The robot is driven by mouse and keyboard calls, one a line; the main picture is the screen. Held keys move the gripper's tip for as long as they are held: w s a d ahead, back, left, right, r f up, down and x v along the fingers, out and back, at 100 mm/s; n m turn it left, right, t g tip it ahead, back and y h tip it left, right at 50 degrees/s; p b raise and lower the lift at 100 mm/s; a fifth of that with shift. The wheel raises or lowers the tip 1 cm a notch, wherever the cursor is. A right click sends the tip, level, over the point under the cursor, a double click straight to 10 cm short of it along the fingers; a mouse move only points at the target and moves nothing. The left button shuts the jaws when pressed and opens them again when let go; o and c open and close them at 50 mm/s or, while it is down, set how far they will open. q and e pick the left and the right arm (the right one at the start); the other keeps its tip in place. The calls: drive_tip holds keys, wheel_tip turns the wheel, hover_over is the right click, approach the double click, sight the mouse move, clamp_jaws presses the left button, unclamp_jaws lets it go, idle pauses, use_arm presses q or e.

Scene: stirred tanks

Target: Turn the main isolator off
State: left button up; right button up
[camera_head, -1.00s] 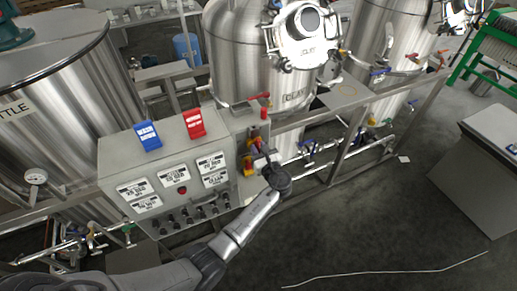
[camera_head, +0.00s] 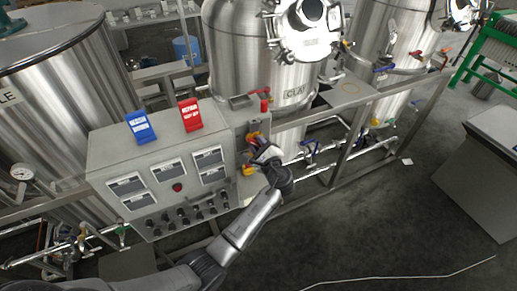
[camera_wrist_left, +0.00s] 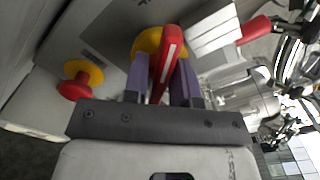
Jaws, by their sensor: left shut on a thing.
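The main isolator has a red bar handle on a round yellow plate (camera_wrist_left: 147,42), on a grey box beside the control panel. In the left wrist view the red handle (camera_wrist_left: 168,58) stands between the two purple-grey fingers of my left gripper (camera_wrist_left: 163,82), which are shut on it. The handle runs nearly up and down in that picture, slightly tilted. In the head view my left gripper (camera_head: 264,153) is at the box and covers most of the isolator; only a bit of red and yellow (camera_head: 253,137) shows. My right gripper is not in view.
A red mushroom button on a yellow base (camera_wrist_left: 77,80) sits close beside the isolator. A red-gripped lever (camera_wrist_left: 254,30) is on the other side. The grey control panel (camera_head: 150,160) with displays and knobs stands left. Steel tanks (camera_head: 235,50) and pipes stand behind.

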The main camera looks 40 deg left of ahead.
use_arm(q)
drive_tip(key=n+b, duration=0.3)
drive_tip(key=shift+f+n, duration=0.25)
drive_tip(key=shift+n, duration=0.15)
drive_tip(key=n+b, duration=0.3)
drive_tip(key=shift+r+n+b, duration=0.1)
drive_tip(key=shift+n+b, duration=0.9)
drive_tip(key=shift+r+n, duration=0.1)
drive_tip(key=shift+n, duration=0.2)
drive_tip(key=o, duration=0.7)
